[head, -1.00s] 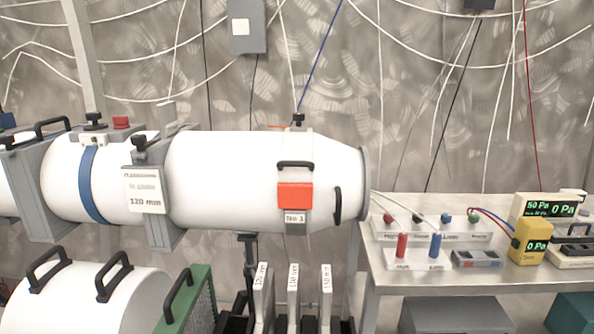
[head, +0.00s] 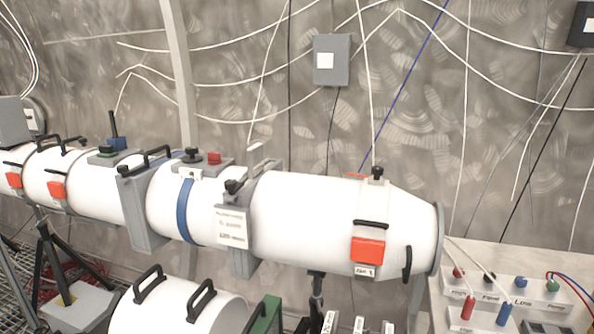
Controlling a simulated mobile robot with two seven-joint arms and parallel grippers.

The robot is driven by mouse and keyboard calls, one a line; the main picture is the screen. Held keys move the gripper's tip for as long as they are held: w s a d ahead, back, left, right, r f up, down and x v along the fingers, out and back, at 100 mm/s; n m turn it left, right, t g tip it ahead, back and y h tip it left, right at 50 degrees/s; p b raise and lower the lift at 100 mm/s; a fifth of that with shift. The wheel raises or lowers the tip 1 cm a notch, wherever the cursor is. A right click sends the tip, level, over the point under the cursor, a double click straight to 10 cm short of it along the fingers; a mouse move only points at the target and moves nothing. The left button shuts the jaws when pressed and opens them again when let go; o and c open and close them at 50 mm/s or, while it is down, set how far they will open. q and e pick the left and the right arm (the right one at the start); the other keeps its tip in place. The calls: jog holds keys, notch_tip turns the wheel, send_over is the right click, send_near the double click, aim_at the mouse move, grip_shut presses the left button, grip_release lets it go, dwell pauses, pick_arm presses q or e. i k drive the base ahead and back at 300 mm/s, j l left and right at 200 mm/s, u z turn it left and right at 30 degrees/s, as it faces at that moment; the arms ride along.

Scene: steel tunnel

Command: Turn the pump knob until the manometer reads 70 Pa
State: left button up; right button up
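No manometer display shows in the head view now. I cannot make out a pump knob for certain. At the right, a white panel (head: 500,293) on the bench carries small red, blue and green fittings. A red cylinder (head: 467,308) and a blue cylinder (head: 504,313) stand in front of it. Thin white tubes run from the end of the big white duct to the panel. Blue and red leads leave the panel's green fitting (head: 552,286) and go out of the picture at the right. Neither of my grippers is in view.
The long white duct (head: 310,222) with grey flanges crosses the view, with a red block (head: 367,250) near its right end. The bench (head: 475,255) is cut off at the right. A second white cylinder (head: 175,308) with black handles lies at the lower left.

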aim_at(552, 286)
jog(key=z, duration=1.3)
